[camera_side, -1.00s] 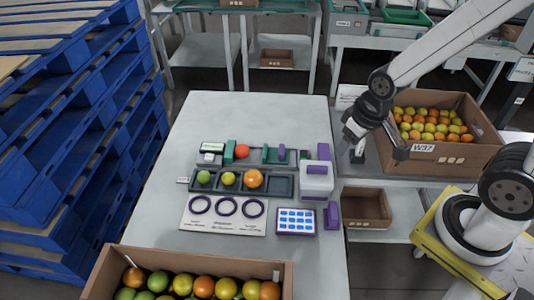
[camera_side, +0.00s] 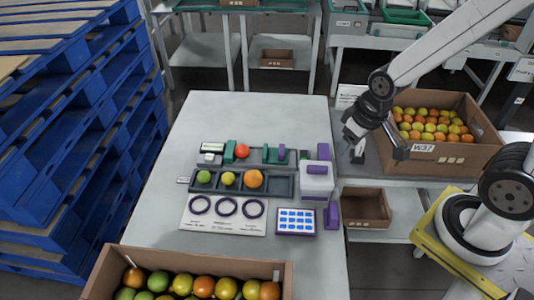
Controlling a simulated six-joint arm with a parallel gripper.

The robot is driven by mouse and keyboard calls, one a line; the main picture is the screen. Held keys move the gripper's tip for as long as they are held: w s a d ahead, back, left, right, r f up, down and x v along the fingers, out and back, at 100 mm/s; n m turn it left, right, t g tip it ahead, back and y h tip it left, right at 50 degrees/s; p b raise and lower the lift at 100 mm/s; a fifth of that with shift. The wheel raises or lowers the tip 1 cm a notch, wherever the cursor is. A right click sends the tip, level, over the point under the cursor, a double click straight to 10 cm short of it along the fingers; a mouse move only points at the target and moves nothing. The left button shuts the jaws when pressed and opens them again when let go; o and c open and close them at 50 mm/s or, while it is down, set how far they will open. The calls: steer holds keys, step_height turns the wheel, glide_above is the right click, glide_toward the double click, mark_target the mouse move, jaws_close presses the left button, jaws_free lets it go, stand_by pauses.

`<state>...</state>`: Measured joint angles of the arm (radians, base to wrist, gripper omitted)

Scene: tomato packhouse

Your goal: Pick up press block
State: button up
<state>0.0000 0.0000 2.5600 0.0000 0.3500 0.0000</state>
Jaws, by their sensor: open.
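No label reads "press block", so I cannot tell for certain which thing it is. A white block with a purple bar handle (camera_side: 316,181) stands at the right end of the dark tray on the grey table. A small purple block (camera_side: 332,215) stands at the table's right edge, beside a white-and-blue gridded pad with a purple frame (camera_side: 295,222). My gripper (camera_side: 357,156) is open and empty, above and to the right of the white block, near the table's right edge. It touches neither block. Its fingertips are small and dark in this view.
The dark tray (camera_side: 213,187) holds two greenish tomatoes and one orange one. A card with three purple rings (camera_side: 225,226) lies in front. A red tomato (camera_side: 242,151) sits on a fixture behind. Tomato boxes stand at right (camera_side: 456,154) and front (camera_side: 200,265). The table's left side is clear.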

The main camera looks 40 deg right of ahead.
stand_by(0.4)
steer(key=shift+o, duration=1.2)
steer(key=m+g, duration=0.2)
steer(key=m, duration=0.7)
glide_above(334, 210)
step_height(334, 210, down, 17)
steer(key=shift+w+r, duration=0.1)
steer(key=shift+f+g, duration=0.3)
steer(key=shift+f, duration=0.25)
